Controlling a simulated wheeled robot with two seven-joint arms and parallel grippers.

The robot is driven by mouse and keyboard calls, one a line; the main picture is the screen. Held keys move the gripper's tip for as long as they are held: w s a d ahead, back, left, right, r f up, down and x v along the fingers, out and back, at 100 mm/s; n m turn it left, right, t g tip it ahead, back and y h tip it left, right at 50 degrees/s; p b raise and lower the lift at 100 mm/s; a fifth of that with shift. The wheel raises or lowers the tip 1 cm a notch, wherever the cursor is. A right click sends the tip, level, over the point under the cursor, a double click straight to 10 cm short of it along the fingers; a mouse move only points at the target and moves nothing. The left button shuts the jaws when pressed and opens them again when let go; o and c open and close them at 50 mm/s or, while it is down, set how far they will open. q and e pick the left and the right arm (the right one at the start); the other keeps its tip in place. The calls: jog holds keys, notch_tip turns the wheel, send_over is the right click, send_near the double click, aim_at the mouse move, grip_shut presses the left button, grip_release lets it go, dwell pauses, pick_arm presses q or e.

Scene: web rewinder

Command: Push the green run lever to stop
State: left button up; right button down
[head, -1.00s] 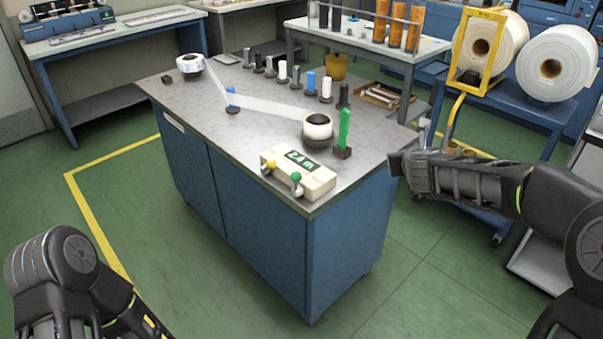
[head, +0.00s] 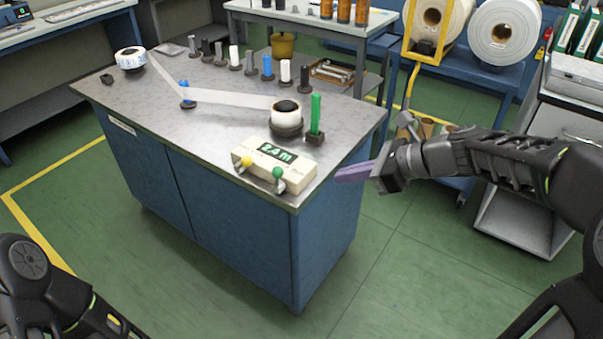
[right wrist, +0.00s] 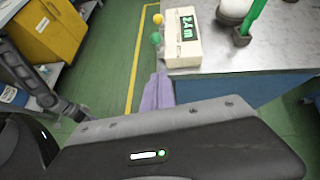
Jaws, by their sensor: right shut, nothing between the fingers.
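A cream control box (head: 303,178) with a green "2.4 m" display stands at the bench's front right corner. On its front are a lever with a green knob (head: 278,173) and one with a yellow knob (head: 246,162). The green knob also shows in the right wrist view (right wrist: 156,38). A tall green upright post (head: 315,113) stands on a dark base behind the box. My right gripper (head: 340,175) has purple fingers, shut and empty, right of the box and apart from the green knob. The fingers show in the right wrist view (right wrist: 158,82). My left gripper is out of view.
The grey bench top (head: 215,125) carries a white roll (head: 285,117) beside the green post, a web running over a blue roller (head: 185,92), and a row of small posts behind. A yellow frame with large rolls (head: 503,31) stands behind my right arm. Green floor is free in front.

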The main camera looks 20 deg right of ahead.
aim_at(282, 170)
jog(key=shift+w+a+r+x, duration=0.2)
jog(key=shift+r+x, duration=0.2)
jog(key=shift+x, duration=1.75)
jog(key=shift+w+a+r+x, duration=0.2)
jog(key=shift+r+x, duration=0.15)
jog(key=shift+x, duration=1.8)
jog(key=shift+w+a+r+x, duration=0.15)
jog(key=shift+r+x, duration=0.25)
jog(key=shift+x, duration=1.75)
jog(key=shift+w+a+r+h+p, duration=0.1)
jog(key=shift+r+h+p, duration=0.25)
jog(key=shift+p, duration=1.3)
jog(key=w+a+r+g+p, duration=0.1)
jog(key=p, duration=0.5)
jog(key=shift+h, duration=0.25)
jog(key=shift+w+a+r+p, duration=0.15)
jog(key=shift+w+a+p, duration=0.55)
jog(key=shift+p, duration=0.3)
jog(key=shift+w+a+p, duration=0.35)
jog(key=shift+w+p, duration=0.05)
jog(key=shift+w, duration=0.15)
jog(key=shift+w+a+p, duration=0.35)
jog(key=shift+w, duration=0.2)
